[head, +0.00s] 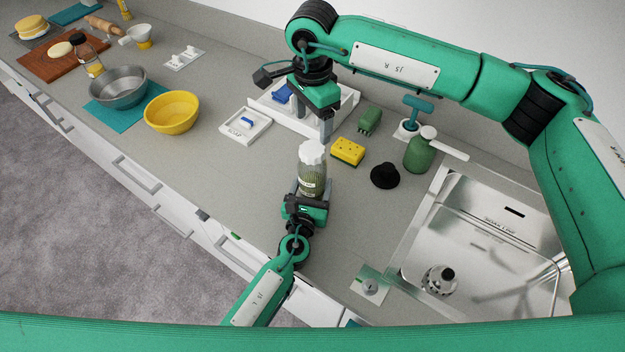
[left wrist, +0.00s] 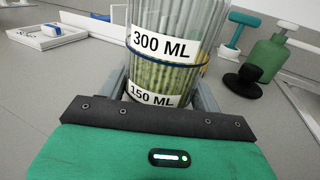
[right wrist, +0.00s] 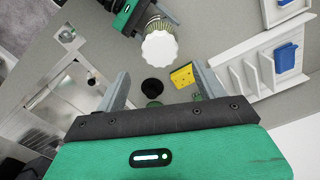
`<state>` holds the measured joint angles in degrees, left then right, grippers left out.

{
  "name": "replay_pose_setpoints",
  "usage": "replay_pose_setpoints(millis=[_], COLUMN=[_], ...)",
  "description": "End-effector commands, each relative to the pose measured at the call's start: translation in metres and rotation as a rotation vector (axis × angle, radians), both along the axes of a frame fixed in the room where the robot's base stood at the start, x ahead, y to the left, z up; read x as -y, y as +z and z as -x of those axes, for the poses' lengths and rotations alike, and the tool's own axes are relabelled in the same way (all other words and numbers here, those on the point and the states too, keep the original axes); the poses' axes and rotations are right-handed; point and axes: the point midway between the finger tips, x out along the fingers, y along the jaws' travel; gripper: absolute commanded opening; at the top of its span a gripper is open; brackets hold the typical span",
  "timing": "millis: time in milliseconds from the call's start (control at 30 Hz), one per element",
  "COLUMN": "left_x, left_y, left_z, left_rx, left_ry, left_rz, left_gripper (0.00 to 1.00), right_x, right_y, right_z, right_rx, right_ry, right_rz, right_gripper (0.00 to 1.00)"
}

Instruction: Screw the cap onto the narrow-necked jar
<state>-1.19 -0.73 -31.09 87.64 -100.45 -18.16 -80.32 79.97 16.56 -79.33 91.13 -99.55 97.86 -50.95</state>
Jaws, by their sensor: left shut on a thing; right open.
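The narrow-necked jar (head: 312,183) is clear with greenish contents and stands upright above the counter's front part. My left gripper (head: 306,193) is shut around its lower body. In the left wrist view the jar (left wrist: 172,75) shows 300 ML and 150 ML labels and a blue band; its top is cut off. The white ridged cap (head: 312,152) sits on top of the jar and also shows in the right wrist view (right wrist: 160,49). How far it is screwed down I cannot tell. My right gripper (head: 313,120) is open and empty, above and behind the cap, not touching it.
Behind the jar are a yellow sponge (head: 347,152), a black knobbed piece (head: 385,176), a green bottle (head: 419,153) and a white tray (head: 262,104). The sink (head: 425,235) lies right. A yellow bowl (head: 171,113) stands left, with clear counter between it and the jar.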

Motion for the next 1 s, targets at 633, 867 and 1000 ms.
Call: replay_pose_setpoints(millis=[633,867,1000], left_x=[0.000,0.000,0.000], left_y=[-0.002,-0.001,-0.001], left_z=[0.001,0.001,0.001], left_rx=[-0.002,-0.002,-0.002], left_ry=[0.000,0.000,0.000], left_rz=[0.000,0.000,0.000], left_gripper=[0.01,0.01,0.01], right_x=[0.000,0.000,0.000], right_y=[-0.055,-0.077,-0.081], right_z=[0.000,0.000,0.000], right_rx=[-0.002,-0.001,0.000], right_ry=[-0.005,-0.004,-0.004], right_rz=[0.000,0.001,0.000], right_gripper=[0.71,0.71,0.71])
